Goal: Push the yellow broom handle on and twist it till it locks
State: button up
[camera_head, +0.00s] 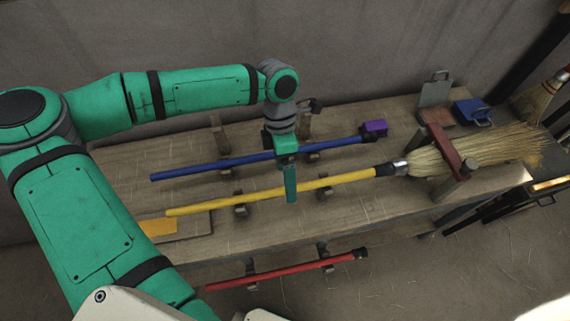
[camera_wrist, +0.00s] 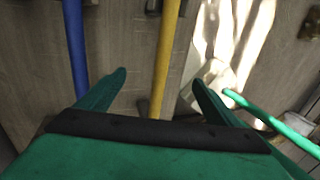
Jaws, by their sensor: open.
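The yellow broom handle (camera_head: 330,182) lies on wooden rests along the bench. Its black right end (camera_head: 384,170) meets the metal socket (camera_head: 400,167) of the straw broom head (camera_head: 470,150); I cannot tell how deep it sits. My gripper (camera_head: 290,190) points down over the middle of the handle, and one finger hides a short piece of it. In the wrist view my gripper (camera_wrist: 159,80) is open, and the yellow handle (camera_wrist: 165,50) runs between the two fingers, apart from both. I cannot tell its exact depth between them.
A blue handle (camera_head: 220,163) with a purple end lies behind the yellow one, left of my fingers in the wrist view (camera_wrist: 76,50). A red bar (camera_head: 445,148) crosses the broom head. A red handle (camera_head: 290,270) lies in front. Dustpans (camera_head: 472,112) stand at the back right.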

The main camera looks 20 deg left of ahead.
jog(key=shift+x, duration=2.75)
jog(key=shift+c, duration=0.2)
grip_shut()
jog(key=shift+w, duration=0.1)
